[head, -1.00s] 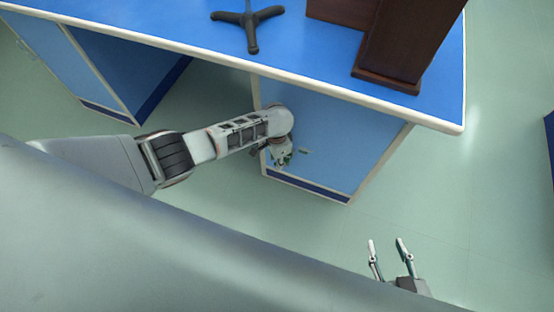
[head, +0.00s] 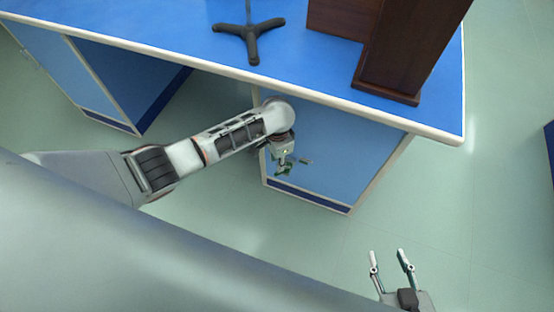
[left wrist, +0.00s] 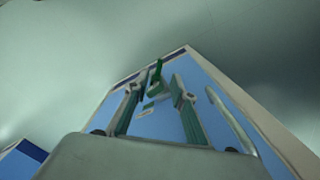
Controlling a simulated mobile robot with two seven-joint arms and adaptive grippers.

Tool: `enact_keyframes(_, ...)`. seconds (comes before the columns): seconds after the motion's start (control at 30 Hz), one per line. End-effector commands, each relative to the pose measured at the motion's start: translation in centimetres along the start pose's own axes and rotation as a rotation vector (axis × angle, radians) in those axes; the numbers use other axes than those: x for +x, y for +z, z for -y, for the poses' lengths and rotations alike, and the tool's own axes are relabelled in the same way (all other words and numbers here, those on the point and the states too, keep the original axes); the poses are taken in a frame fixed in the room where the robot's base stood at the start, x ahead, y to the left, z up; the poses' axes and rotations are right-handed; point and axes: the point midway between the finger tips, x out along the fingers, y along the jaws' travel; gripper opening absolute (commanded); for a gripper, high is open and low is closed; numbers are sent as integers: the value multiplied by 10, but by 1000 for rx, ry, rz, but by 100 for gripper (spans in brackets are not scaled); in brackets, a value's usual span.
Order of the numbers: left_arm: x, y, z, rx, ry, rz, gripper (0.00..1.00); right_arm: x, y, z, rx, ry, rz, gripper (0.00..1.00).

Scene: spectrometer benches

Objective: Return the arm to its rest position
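My left arm (head: 235,135) reaches in from the left, its wrist bent down in front of the blue cabinet (head: 345,150) under the bench. My left gripper (head: 284,168) hangs below the bench top, small and partly hidden by its wrist. In the left wrist view its fingers (left wrist: 156,98) stand apart. A small green piece (left wrist: 156,78) shows between them; I cannot tell whether it is part of the gripper. My right gripper (head: 391,256) is at the lower right over the floor, its two fingers apart and empty.
The blue bench top (head: 300,58) with its white edge runs above my left arm. A black tripod stand base (head: 250,42) and a dark brown wooden box (head: 408,50) stand on it. A cabinet handle (head: 306,161) is near my left gripper. Floor (head: 480,220) is clear at right.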

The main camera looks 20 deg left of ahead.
Motion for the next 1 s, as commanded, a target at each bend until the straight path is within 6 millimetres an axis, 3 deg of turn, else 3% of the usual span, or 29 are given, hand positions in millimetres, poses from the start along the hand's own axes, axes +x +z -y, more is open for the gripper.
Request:
enact_keyframes(0.73,-5,1,-3,-2,2,-8,25,0,-2,0,-1,0,-3,40)
enact_keyframes(0.87,-5,0,-20,-13,12,-59,25,-2,-14,-4,-3,6,-21,40)
enact_keyframes(1.0,-6,2,-54,-50,31,-180,25,-6,-32,-9,-2,13,-46,40)
